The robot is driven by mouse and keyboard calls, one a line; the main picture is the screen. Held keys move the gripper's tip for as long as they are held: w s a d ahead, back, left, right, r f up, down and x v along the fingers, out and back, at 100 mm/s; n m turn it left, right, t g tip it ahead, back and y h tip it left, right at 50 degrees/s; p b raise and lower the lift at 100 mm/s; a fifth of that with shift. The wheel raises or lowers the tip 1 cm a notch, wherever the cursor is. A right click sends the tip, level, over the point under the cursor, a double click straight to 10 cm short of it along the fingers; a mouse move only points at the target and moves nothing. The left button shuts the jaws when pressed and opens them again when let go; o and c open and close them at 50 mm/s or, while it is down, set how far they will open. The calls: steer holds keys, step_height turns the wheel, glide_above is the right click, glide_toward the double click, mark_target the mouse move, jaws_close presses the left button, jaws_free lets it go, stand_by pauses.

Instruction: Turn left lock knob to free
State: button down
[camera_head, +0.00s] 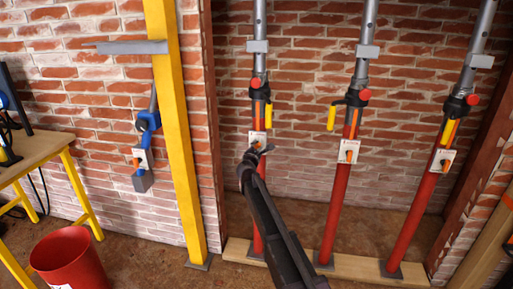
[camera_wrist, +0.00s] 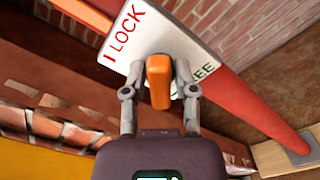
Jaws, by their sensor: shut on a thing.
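The left lock knob (camera_wrist: 158,82) is an orange bar on a white plate (camera_wrist: 150,35), with red LOCK lettering at its upper left and green FREE lettering, partly hidden, at its lower right. The bar stands upright in the wrist picture, between the two labels. My gripper (camera_wrist: 159,88) is shut on the knob, one grey finger on each side. In the head view, my gripper (camera_head: 262,148) is at the plate (camera_head: 257,137) on the left red prop (camera_head: 258,190). There my gripper mostly hides the knob.
The middle prop (camera_head: 332,215) and right prop (camera_head: 412,215) carry similar plates with orange knobs. A yellow post (camera_head: 178,130) stands left of the props, with a blue clamp (camera_head: 147,122) beside it. A red bucket (camera_head: 70,260) and wooden bench (camera_head: 35,155) are at the left.

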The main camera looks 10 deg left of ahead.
steer(key=m, duration=0.4)
steer(key=shift+f+m, duration=0.1)
steer(key=shift+m, duration=1.9)
steer(key=c, duration=0.6)
jaws_free()
steer(key=shift+o, duration=0.2)
steer(key=s, duration=1.2)
